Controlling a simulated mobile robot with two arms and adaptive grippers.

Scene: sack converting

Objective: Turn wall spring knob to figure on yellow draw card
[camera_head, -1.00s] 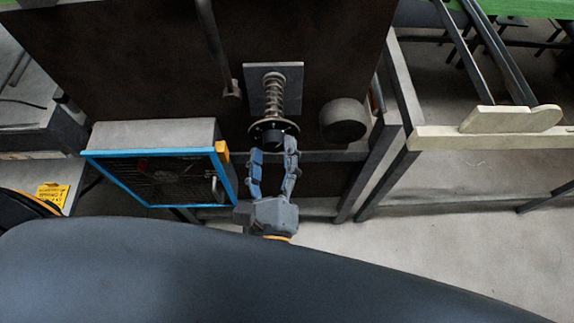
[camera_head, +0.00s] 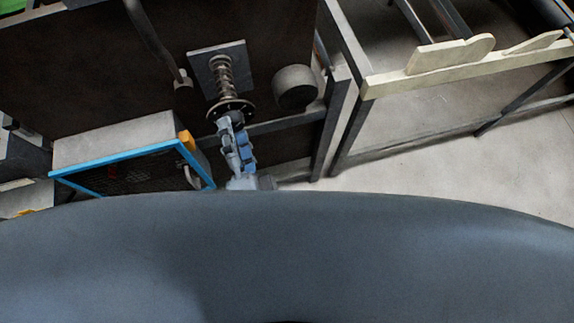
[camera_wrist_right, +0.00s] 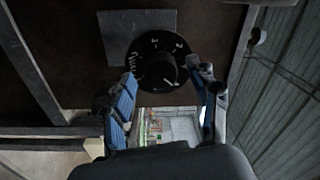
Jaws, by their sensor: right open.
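The spring knob (camera_head: 231,110) stands out from the panel on a coil spring (camera_head: 222,76) fixed to a grey square plate. In the right wrist view its black dial (camera_wrist_right: 150,48) carries white figures and scale marks, with a white line low on its centre. My right gripper (camera_head: 235,123) is just in front of the knob. In the wrist view its open fingers (camera_wrist_right: 165,84) lie to either side of the dial's lower part; I cannot tell whether they touch it. The yellow draw card and my left gripper are not in view.
A dark round cylinder (camera_head: 295,90) sticks out right of the knob. A hanging bar (camera_head: 150,40) ends left of the plate. A blue-framed box (camera_head: 125,155) with an orange corner is at lower left. A frame with a pale wooden rail (camera_head: 460,70) stands at right.

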